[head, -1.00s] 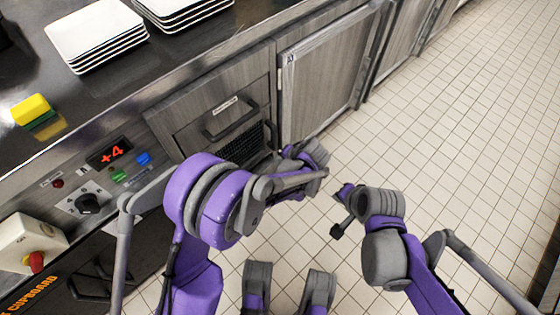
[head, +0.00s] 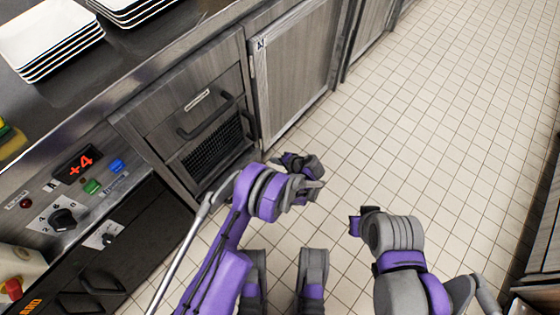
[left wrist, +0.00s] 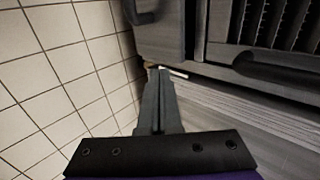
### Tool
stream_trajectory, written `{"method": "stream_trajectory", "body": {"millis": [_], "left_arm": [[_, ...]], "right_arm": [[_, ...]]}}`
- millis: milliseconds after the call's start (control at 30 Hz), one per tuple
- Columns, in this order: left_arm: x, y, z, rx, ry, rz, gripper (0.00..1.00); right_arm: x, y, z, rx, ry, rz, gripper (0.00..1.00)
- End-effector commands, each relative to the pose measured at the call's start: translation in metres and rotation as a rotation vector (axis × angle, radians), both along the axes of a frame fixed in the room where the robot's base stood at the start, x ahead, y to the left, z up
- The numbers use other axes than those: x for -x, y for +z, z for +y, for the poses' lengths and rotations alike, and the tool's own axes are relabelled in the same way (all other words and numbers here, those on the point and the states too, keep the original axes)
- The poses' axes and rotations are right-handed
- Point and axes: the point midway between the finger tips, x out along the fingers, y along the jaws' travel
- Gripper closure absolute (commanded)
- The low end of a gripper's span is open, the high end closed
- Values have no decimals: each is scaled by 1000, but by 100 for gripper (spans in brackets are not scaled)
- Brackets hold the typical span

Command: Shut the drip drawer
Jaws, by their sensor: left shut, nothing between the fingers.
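A grey drawer front (head: 178,118) with a small label and a dark bar handle (head: 205,121) is set in the cabinet below the counter. A dark grille (head: 212,152) lies below the handle. I cannot tell how far the drawer stands out. My left gripper (head: 280,160) is low in front of the cabinet, right of the grille. In the left wrist view its fingers (left wrist: 153,76) are shut and empty, beside the cabinet front, with the grille (left wrist: 272,22) at the upper right. My right gripper (head: 356,226) is over the floor; its fingers are unclear.
A wooden cabinet door (head: 298,75) is right of the drawer. A control panel (head: 75,190) with a red +4 display is left. Stacked white plates (head: 48,42) stand on the counter. The tiled floor (head: 440,110) to the right is clear.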

Motion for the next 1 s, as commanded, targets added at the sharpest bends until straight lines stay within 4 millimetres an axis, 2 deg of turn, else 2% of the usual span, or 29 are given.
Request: {"method": "stream_trajectory", "body": {"millis": [33, 167, 400, 867, 1000], "left_arm": [[-6, -10, 8, 0, 2, 0, 100], [-17, -27, 23, 0, 3, 0, 100], [-36, -24, 47, 0, 1, 0, 100], [-40, -23, 51, 0, -1, -1, 100], [-31, -23, 57, 0, 0, 0, 100]], "right_arm": [[-1, -4, 0, 0, 0, 0, 100], [-2, -9, 0, -1, -1, 0, 100], [-3, -14, 0, -1, -1, -1, 100], [-3, -14, 0, -1, -1, -1, 100], [-3, -13, 0, -1, -1, -1, 100]]}}
